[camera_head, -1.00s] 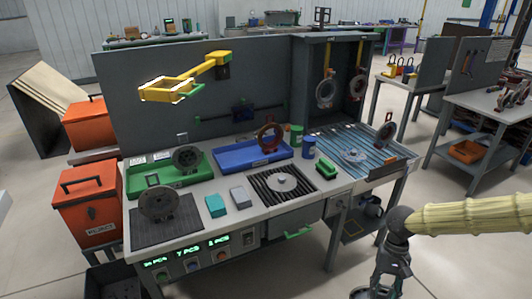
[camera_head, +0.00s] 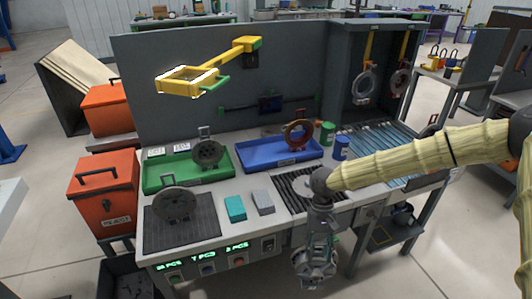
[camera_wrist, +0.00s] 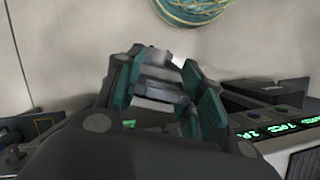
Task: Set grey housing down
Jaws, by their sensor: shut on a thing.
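My gripper (camera_head: 318,240) hangs in front of the bench's front edge, below the worktop. It is shut on a grey housing (camera_head: 314,266), whose round body shows partly below the fingers. In the wrist view, my teal-padded fingers (camera_wrist: 165,95) close around a small grey part, and most of the housing is hidden. Another grey housing (camera_head: 175,204) stands upright on the black mat (camera_head: 195,236) at the bench's left. A further one (camera_head: 208,153) stands in the green tray (camera_head: 165,183).
A blue tray (camera_head: 250,160) holds a red-brown housing (camera_head: 298,134). Teal (camera_head: 235,208) and grey (camera_head: 263,202) blocks lie beside the mat. A black ribbed pad (camera_head: 285,203) is partly behind my arm. A yellow fixture (camera_head: 190,82) overhangs the left trays. Orange bins (camera_head: 105,190) stand left.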

